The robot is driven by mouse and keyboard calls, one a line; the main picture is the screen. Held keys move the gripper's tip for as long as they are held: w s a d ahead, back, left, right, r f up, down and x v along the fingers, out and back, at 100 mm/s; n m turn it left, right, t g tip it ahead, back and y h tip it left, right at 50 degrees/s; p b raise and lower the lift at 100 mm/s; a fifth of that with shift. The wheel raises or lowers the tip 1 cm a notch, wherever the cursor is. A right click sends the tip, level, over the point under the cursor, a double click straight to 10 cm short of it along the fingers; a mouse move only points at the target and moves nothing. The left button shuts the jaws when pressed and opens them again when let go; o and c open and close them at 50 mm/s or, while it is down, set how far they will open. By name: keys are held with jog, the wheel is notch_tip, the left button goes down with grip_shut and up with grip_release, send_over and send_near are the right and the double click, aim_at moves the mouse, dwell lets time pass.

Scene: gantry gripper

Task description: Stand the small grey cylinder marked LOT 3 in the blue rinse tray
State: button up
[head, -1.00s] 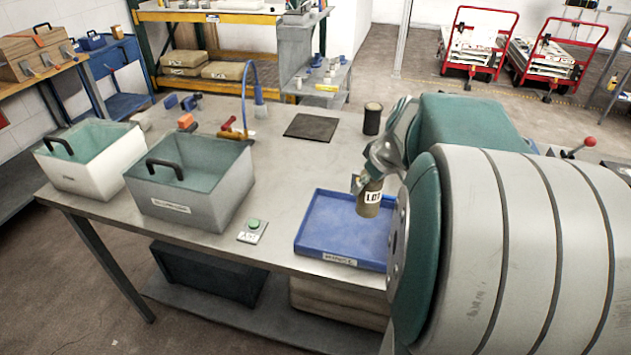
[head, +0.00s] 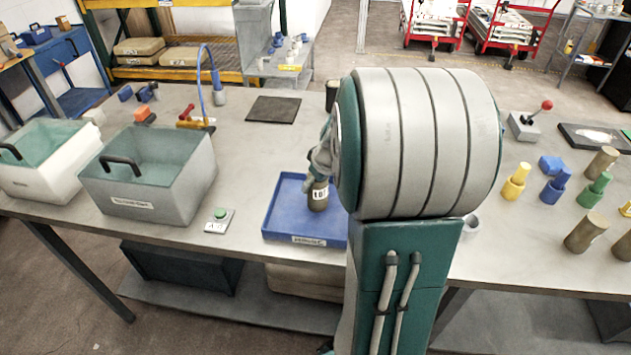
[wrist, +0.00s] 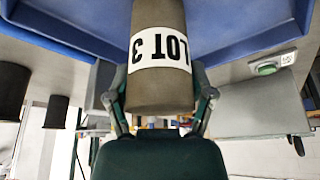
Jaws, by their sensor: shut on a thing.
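The small grey-brown cylinder (head: 318,198) with a white label is upright inside the outline of the blue tray (head: 272,226). In the wrist view the cylinder (wrist: 160,88) shows its LOT 3 label upside down, with the blue tray (wrist: 245,28) beyond it. My gripper (head: 320,172) is around the cylinder's upper part. In the wrist view its two fingers (wrist: 160,100) press on either side of the cylinder. I cannot tell whether the cylinder's base touches the tray floor. My arm hides the tray's right edge in the head view.
Two open bins, one grey (head: 150,205) and one white (head: 40,185), stand left of the tray. A green button box (head: 219,220) is between. A dark mat (head: 273,110) lies behind. More cylinders (head: 587,232) and yellow (head: 514,183) and blue pieces stand on the right.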

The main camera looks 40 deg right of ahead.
jog(key=o, duration=1)
jog(key=shift+o, duration=1.4)
jog(key=shift+a, duration=0.35)
jog(key=shift+r, duration=0.1)
jog(key=shift+s+d+r, duration=0.1)
jog(key=shift+d+r, duration=0.1)
jog(key=shift+r, duration=0.05)
jog(key=v, duration=1.1)
jog(key=s+a, duration=0.5)
jog(key=a, duration=0.7)
jog(key=s+a+r+t, duration=0.1)
jog(key=s+a, duration=0.4)
jog(key=a, duration=0.7)
jog(key=shift+s, duration=0.25)
